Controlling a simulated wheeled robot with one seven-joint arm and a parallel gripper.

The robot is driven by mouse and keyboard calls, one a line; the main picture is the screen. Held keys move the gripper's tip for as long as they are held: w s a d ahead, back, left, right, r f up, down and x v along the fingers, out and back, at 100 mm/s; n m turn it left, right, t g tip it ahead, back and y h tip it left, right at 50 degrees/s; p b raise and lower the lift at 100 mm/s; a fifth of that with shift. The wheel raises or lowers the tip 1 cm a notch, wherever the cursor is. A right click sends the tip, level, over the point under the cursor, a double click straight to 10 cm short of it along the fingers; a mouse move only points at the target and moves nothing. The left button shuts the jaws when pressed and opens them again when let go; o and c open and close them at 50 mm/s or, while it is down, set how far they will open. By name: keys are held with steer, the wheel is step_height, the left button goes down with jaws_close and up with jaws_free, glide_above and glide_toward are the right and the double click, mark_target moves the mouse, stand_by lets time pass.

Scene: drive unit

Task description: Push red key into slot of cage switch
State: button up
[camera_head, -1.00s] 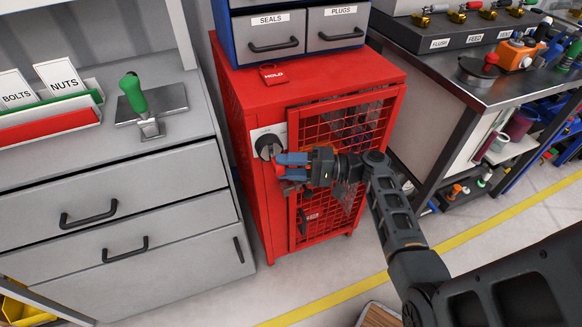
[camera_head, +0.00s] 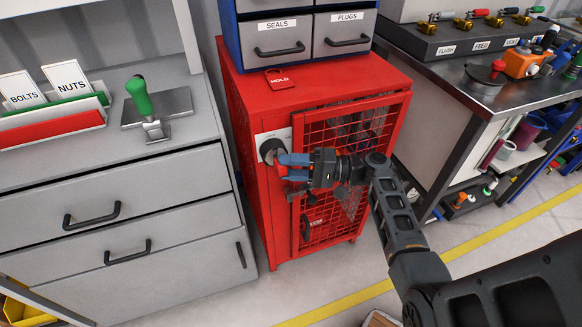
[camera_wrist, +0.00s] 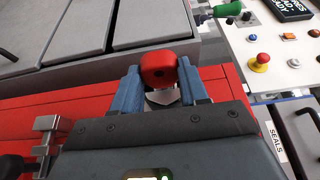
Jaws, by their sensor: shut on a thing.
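The cage switch (camera_head: 269,147) is a dark round dial on a pale plate at the upper left of the red cage cabinet's front. My gripper (camera_head: 282,167) has blue fingers that point left, just right of and slightly below the dial in the head view. In the wrist view my gripper (camera_wrist: 160,88) is shut on the red key (camera_wrist: 158,67), whose rounded red head sits between the fingers. A grey metal piece shows below the red head. The slot is hidden, and I cannot tell whether the key touches the switch.
The red cabinet (camera_head: 250,115) has a mesh door (camera_head: 345,190) behind my gripper. A red HOLD tag (camera_head: 280,80) lies on its top, beside the SEALS and PLUGS drawers (camera_head: 283,38). A grey drawer bench (camera_head: 110,205) stands close on the left.

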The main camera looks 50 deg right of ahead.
steer(key=o, duration=1.2)
steer(key=shift+o, duration=0.2)
steer(key=b+v, duration=0.1)
steer(key=v, duration=0.7)
steer(key=shift+a, duration=0.1)
steer(key=s+a+p, duration=0.2)
steer(key=s+a, duration=0.2)
steer(key=s, duration=0.1)
steer(key=shift+s+p, duration=0.35)
steer(key=shift+p, duration=0.05)
